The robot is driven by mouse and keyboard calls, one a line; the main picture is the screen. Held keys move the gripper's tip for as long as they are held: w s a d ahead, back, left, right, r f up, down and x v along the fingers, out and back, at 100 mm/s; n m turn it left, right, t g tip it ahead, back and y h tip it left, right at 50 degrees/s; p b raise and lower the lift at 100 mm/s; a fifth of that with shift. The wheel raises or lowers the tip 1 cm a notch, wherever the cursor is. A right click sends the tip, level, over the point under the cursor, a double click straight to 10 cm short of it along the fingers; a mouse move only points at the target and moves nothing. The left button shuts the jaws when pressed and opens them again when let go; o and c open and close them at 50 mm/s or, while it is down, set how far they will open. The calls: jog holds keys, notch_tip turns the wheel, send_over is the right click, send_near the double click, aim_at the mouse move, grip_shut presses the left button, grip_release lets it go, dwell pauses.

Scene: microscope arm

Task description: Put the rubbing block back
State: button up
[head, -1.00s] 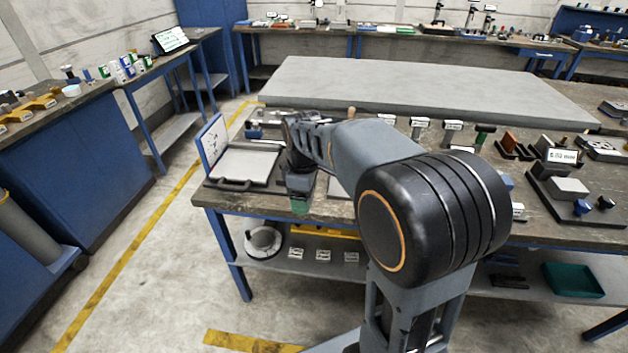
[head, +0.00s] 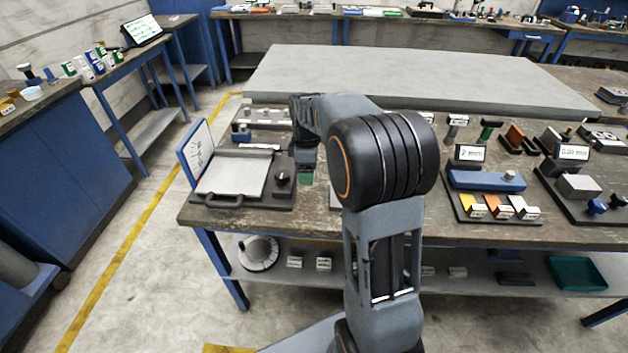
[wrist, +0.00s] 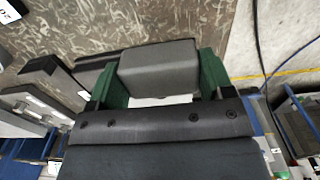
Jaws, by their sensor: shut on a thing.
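A dark grey block (wrist: 160,68) is clamped between the green fingers of my gripper (wrist: 158,82) in the wrist view; I take it to be the rubbing block. In the head view my gripper (head: 305,179) points down over the front of the workbench, just right of a flat grey plate (head: 235,176) with a black handle. The block itself cannot be made out there. An upright panel with dark marks (head: 198,152) stands at the plate's left. A small black knob (head: 283,176) sits at its right. The block's resting place cannot be told.
A large grey slab (head: 400,78) lies along the back of the bench (head: 420,232). A blue block (head: 487,180) and coloured pieces stand on a dark tray to the right. A green bin (head: 577,273) is on the lower shelf. Clear floor lies at the left.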

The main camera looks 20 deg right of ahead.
send_over(315, 189)
notch_tip(315, 189, down, 5)
jog(key=shift+s+a+f, duration=0.1)
jog(key=shift+a, duration=0.05)
jog(key=shift+d+f, duration=0.2)
jog(key=shift+f, duration=1.55)
jog(key=shift+f+b, duration=0.2)
jog(key=shift+b, duration=0.1)
jog(key=o, duration=0.9)
jog(key=shift+r, duration=0.15)
